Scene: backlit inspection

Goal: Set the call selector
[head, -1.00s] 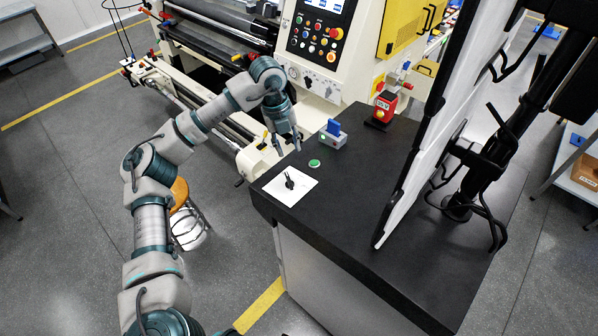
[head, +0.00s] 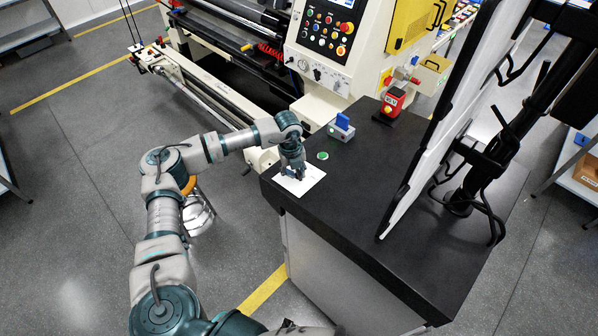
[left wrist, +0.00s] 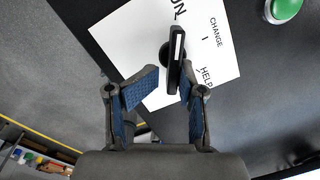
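The call selector is a black knob (left wrist: 175,58) with a white pointer line on a white label card (left wrist: 218,62). In the left wrist view the card shows "CHANGE", "HELP" and a cut-off word ending in "ON". The pointer end lies between the cut-off word and "CHANGE". My left gripper (left wrist: 171,70) is open, its blue-padded fingers on either side of the knob. The right finger is close to the knob, contact unclear; a gap shows at the left. In the head view my left gripper (head: 292,174) hides the knob over the card (head: 310,180). My right gripper is not in view.
A green button (head: 323,156) sits beside the card. A grey box with a blue top (head: 341,128) and a red device (head: 392,102) stand farther back on the black tabletop (head: 345,200). A white panel on a black stand (head: 440,130) rises at the right.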

